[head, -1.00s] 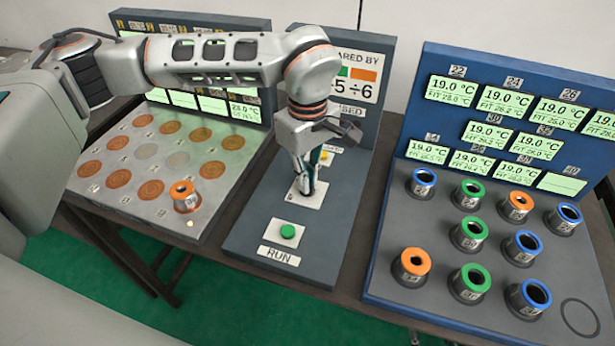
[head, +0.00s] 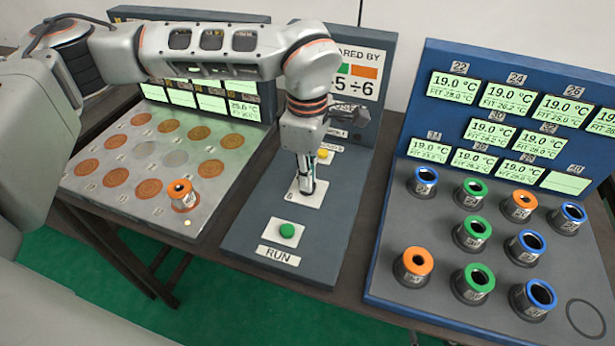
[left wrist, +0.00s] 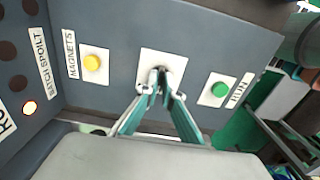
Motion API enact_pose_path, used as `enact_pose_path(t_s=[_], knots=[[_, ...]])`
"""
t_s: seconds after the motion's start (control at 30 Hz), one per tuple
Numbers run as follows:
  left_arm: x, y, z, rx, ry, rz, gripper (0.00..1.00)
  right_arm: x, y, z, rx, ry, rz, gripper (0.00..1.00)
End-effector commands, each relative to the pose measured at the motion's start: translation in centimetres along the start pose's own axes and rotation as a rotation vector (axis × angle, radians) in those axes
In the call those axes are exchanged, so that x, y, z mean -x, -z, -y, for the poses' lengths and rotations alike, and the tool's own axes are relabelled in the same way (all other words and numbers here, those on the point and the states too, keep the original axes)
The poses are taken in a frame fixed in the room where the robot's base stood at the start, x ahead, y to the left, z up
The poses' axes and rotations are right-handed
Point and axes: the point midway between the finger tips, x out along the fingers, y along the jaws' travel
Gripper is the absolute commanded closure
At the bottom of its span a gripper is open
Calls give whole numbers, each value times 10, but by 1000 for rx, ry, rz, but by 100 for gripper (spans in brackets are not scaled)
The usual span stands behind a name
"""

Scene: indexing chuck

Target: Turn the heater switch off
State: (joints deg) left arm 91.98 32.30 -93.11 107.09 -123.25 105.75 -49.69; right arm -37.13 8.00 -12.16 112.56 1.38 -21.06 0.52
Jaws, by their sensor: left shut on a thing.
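The heater switch sits on a white plate (head: 311,197) on the middle dark panel, between a yellow button and a green button. My left gripper (head: 305,190) points down at this plate, shut on the switch's small lever. In the left wrist view, the fingertips (left wrist: 161,86) meet at the middle of the white plate (left wrist: 176,62). The lever is mostly hidden between the tips, so I cannot tell its position. My right gripper is in neither view.
The green RUN button (head: 287,230) is in front of the switch, and the yellow button (head: 324,154), labelled MAGNETS, is behind it. An orange-ringed cup (head: 182,195) stands on the left plate. Several ringed cups stand on the blue rack (head: 395,287) at right.

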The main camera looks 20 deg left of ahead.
Motion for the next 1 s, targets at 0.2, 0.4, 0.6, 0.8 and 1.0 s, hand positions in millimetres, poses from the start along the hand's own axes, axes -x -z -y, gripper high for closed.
enact_pose_path(t_s=[0.2, 0.4, 0.6, 0.8, 1.0], knots=[[0, 0, -1, 196, -2, 0, 100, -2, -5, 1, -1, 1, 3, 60], [1, 0, -1, 345, -2, 0, 100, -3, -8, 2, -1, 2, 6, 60], [1, 0, -1, 448, -2, 1, 100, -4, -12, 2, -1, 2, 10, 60], [2, 0, -1, 505, -2, 1, 100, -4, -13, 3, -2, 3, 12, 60], [2, 0, -1, 524, -2, 1, 100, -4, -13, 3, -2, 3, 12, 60]])
